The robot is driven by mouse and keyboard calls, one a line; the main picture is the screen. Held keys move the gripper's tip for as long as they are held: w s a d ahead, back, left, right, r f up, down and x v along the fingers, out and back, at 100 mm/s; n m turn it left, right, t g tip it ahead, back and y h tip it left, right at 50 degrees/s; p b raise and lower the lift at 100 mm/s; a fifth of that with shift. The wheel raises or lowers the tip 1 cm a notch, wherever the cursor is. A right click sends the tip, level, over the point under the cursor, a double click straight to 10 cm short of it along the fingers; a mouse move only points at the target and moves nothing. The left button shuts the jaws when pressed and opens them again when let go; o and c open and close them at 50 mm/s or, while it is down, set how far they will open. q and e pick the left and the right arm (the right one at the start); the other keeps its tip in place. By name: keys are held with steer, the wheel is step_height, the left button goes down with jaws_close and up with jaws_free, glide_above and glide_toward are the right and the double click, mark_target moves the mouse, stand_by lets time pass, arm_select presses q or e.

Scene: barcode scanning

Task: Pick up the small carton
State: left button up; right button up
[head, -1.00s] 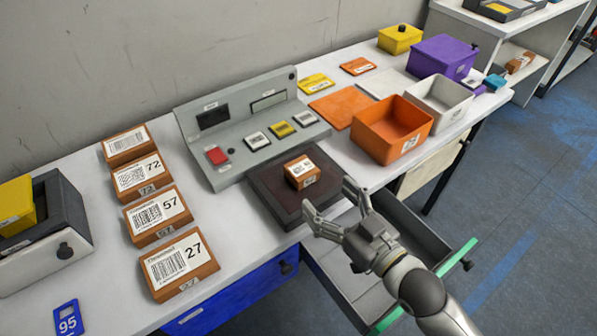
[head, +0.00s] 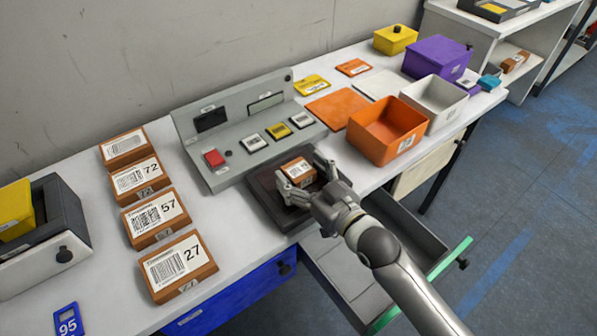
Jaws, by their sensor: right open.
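The small carton (head: 297,168) is a brown box with a white label on top. It rests on the dark scanner pad (head: 262,198) in front of the grey console. My right gripper (head: 306,177) is open, with one finger on the left side of the carton and the other on its right side. Whether the fingers touch it cannot be told. The gripper hides part of the pad and the carton's near side. My left gripper is not in view.
Larger labelled cartons (head: 181,267) stand in a column at the left. The grey console (head: 215,160) is behind the pad. An orange bin (head: 388,133) and a white bin (head: 434,103) stand to the right. An open drawer (head: 340,262) juts out below my right arm.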

steer(key=c, duration=1.2)
